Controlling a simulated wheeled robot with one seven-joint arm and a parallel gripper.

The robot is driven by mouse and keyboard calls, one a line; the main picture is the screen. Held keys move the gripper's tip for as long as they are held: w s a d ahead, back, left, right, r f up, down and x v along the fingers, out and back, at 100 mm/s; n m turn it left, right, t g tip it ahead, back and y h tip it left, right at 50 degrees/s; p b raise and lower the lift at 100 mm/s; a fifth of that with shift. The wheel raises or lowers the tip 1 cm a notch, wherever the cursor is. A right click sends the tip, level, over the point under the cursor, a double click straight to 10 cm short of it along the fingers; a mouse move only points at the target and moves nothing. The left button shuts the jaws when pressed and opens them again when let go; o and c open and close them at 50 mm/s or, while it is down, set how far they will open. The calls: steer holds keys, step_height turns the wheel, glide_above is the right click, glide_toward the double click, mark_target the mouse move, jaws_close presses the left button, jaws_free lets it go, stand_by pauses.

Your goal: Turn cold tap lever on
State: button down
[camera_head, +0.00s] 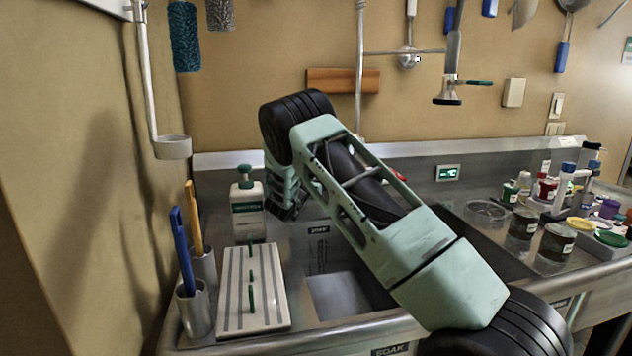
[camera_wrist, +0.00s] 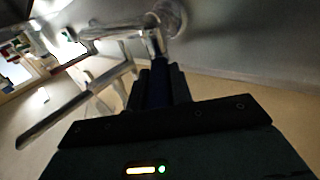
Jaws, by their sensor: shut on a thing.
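In the wrist view, my gripper (camera_wrist: 158,80) is shut on a dark blue lever (camera_wrist: 157,92), which shows dimly between its fingers. I take this as the cold tap lever. Just beyond the fingertips is the chrome tap body (camera_wrist: 125,32), fixed to the wall side by a round fitting. A long metal spout (camera_wrist: 70,108) reaches to the lower left. In the head view, my arm covers the tap, and the fingers cannot be made out. A small red part (camera_head: 397,174) shows just right of my arm. I cannot see any water flow.
The steel sink (camera_head: 340,295) lies below my arm. A soap bottle (camera_head: 247,205), a striped board (camera_head: 252,290) and brush holders (camera_head: 194,308) stand at its left. Jars (camera_head: 556,243) and small bottles crowd the right counter. A sprayer (camera_head: 448,92) hangs above.

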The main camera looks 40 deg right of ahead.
steer(key=c, duration=1.2)
jaws_free()
steer(key=shift+c, duration=0.2)
steer(key=b+v, duration=0.3)
steer(key=v, duration=1.4)
steer(key=shift+a, duration=0.25)
